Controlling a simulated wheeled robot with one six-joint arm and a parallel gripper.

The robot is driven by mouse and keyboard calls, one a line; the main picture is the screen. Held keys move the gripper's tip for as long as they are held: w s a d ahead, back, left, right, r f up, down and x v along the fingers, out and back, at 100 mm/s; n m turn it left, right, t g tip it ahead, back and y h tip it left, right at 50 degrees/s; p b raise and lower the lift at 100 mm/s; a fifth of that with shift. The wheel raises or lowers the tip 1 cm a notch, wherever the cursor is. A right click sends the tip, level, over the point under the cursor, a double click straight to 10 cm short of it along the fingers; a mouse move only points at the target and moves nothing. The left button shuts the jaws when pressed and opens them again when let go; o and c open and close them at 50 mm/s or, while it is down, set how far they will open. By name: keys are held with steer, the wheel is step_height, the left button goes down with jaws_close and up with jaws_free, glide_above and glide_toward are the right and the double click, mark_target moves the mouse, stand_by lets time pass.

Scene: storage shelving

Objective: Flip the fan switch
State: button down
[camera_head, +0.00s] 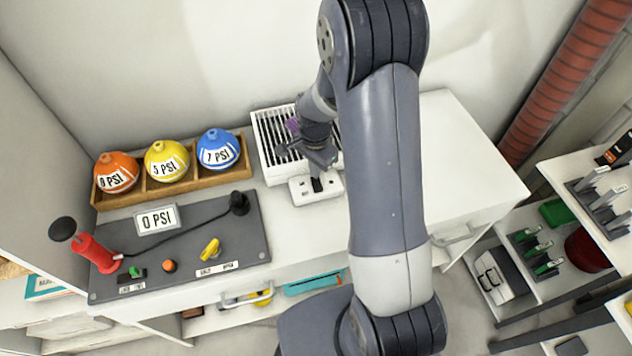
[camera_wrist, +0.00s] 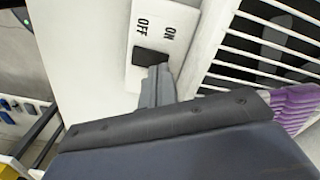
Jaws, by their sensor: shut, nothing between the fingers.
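The white fan-switch box (camera_head: 330,190) lies on the white counter in front of the slatted white fan unit (camera_head: 268,140). In the wrist view the switch plate (camera_wrist: 172,20) carries the labels OFF, on the left, and ON, on the right. Its black switch (camera_wrist: 148,57) sits below the labels. My gripper (camera_head: 317,183) is shut and empty, pointing down at the switch. In the wrist view my gripper's fingertips (camera_wrist: 160,70) overlap the switch's lower right edge, on the ON side. I cannot tell whether they touch it, nor which way it is set.
Left of the fan, a wooden tray (camera_head: 197,180) holds orange, yellow and blue PSI balls. A grey panel (camera_head: 185,268) with a red pump, a 0 PSI display and a hose lies in front. The counter right of my arm (camera_head: 470,170) is clear. Shelves stand at far right.

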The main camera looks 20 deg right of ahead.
steer(key=shift+f+b, duration=0.85)
steer(key=shift+f, duration=0.15)
stand_by(0.9)
steer(key=shift+r, duration=0.1)
steer(key=shift+r+p, duration=2.45)
steer(key=shift+r, duration=1.05)
steer(key=shift+f, duration=0.2)
step_height(320, 180, down, 7)
steer(key=b, duration=0.5)
steer(key=shift+r, duration=0.1)
